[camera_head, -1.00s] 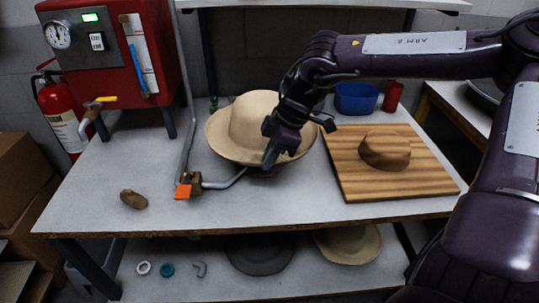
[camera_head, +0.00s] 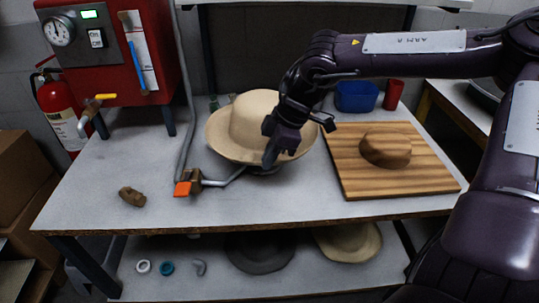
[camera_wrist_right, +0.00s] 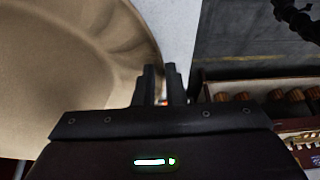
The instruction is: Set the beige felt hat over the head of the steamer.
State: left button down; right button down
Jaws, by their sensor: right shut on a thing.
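The beige felt hat (camera_head: 252,125) is crown up above the middle of the bench, brim spread out. My right gripper (camera_head: 270,157) is shut on the near right part of its brim. In the right wrist view, the fingers (camera_wrist_right: 161,85) are at the edge of the hat (camera_wrist_right: 70,60), which fills the left side. The steamer head (camera_head: 262,171) shows only as a thin strip under the brim, at the end of a metal pipe; the hat hides the rest. I cannot tell whether the hat rests on it. My left gripper is not in view.
An orange-handled valve (camera_head: 183,188) is on the pipe left of the hat. A wooden board (camera_head: 350,180) with a brown hat block (camera_head: 386,148) lies to the right. A blue bin (camera_head: 357,97) and red cup (camera_head: 393,95) stand behind. A red boiler (camera_head: 165,60) is at back left.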

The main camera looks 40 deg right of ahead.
jog(key=shift+f, duration=0.15)
jog(key=c, duration=1.4)
grip_release()
jog(key=v, duration=0.7)
jog(key=shift+d+r, duration=0.1)
jog(key=shift+r, duration=0.3)
